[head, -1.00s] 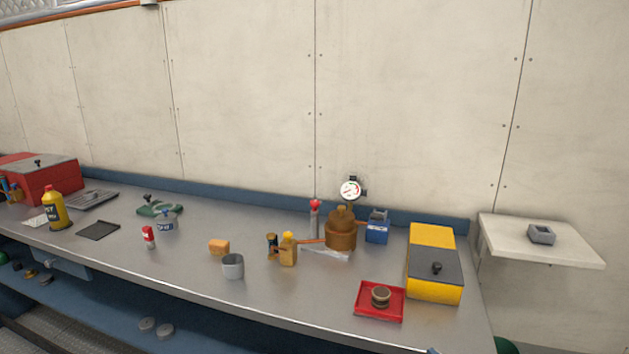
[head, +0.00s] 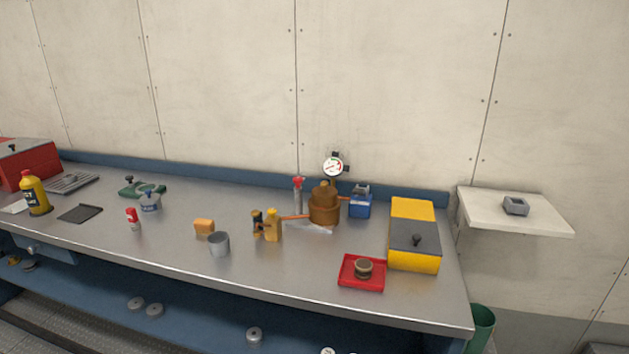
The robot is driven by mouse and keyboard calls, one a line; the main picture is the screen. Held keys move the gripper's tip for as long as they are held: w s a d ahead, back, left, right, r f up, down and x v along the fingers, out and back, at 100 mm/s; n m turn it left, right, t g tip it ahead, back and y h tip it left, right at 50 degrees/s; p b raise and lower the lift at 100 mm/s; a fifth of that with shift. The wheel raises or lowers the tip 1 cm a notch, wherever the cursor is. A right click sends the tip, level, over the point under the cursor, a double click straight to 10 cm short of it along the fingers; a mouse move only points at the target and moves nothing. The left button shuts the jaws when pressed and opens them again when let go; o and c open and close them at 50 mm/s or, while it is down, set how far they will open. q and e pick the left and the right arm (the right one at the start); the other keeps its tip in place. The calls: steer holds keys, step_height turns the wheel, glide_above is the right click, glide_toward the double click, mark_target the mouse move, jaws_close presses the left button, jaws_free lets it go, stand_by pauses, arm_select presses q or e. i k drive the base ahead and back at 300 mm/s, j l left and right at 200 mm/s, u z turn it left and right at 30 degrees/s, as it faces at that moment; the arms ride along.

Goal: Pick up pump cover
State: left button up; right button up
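I cannot tell for sure which thing is the pump cover. A bronze pump-like body (head: 324,205) with a white dial gauge (head: 333,167) stands upright near the back of the bench. A small round brown and grey part (head: 363,267) sits in a red tray (head: 348,283) at the front right. Several round grey discs, one of them here (head: 254,334), lie on the lower shelf. A green part with a black knob (head: 137,188) lies at the back left. Neither of my grippers is in view.
A yellow box with a dark lid (head: 412,260) stands on the bench's right end. A grey cup (head: 219,244), an orange sponge-like block (head: 204,228) and small bottles (head: 273,226) stand mid-bench. A wall shelf (head: 480,206) and green bin (head: 483,325) are right.

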mark_target(324, 195)
steer(key=i+j, duration=0.15)
steer(key=j, duration=0.2)
steer(key=i+j, duration=0.15)
steer(key=j, duration=0.2)
steer(key=i+j, duration=0.15)
steer(key=j, duration=0.2)
steer(key=i+j, duration=0.15)
steer(key=j, duration=0.2)
